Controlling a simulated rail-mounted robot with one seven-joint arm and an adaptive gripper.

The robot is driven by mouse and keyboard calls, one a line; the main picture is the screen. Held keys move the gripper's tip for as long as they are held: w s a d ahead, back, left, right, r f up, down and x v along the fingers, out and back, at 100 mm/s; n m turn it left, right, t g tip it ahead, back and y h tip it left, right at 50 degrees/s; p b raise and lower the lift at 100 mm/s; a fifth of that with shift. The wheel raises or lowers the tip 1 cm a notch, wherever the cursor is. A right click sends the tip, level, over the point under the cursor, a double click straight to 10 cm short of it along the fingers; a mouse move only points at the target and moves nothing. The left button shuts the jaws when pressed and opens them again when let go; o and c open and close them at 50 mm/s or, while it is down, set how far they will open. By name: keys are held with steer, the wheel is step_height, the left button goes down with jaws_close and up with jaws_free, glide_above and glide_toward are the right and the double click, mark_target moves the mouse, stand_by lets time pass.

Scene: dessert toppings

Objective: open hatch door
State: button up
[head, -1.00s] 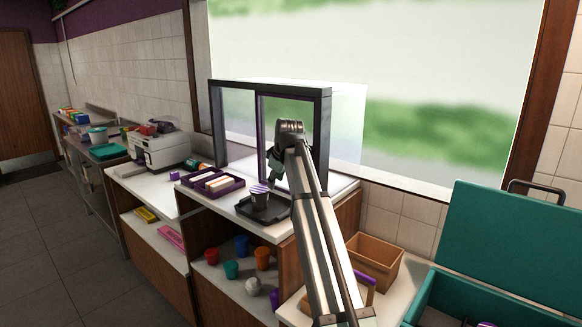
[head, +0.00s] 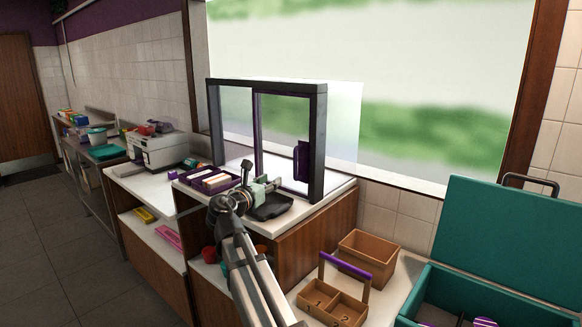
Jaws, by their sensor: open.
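The hatch has a dark outer frame (head: 318,145) on the white counter in front of the window. Its door (head: 281,140) is a clear pane with a thin purple frame, standing in the right part of the hatch. A purple handle (head: 301,161) is on the pane's right side. My gripper (head: 272,186) is open, low in front of the hatch, to the left of and below the handle and apart from it. It is above a black tray (head: 271,209). My wrist hides part of the tray, and I cannot make out the striped cup there.
A purple tray of cartons (head: 190,179) is left of my gripper. A wooden caddy with a purple handle (head: 333,300) and a wooden box (head: 369,254) stand at the right. An open teal cooler (head: 500,240) is at the far right.

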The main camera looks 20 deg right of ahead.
mark_target(295, 176)
steer(key=shift+p+x, duration=1.55)
steer(key=shift+x, duration=7.05)
jaws_close()
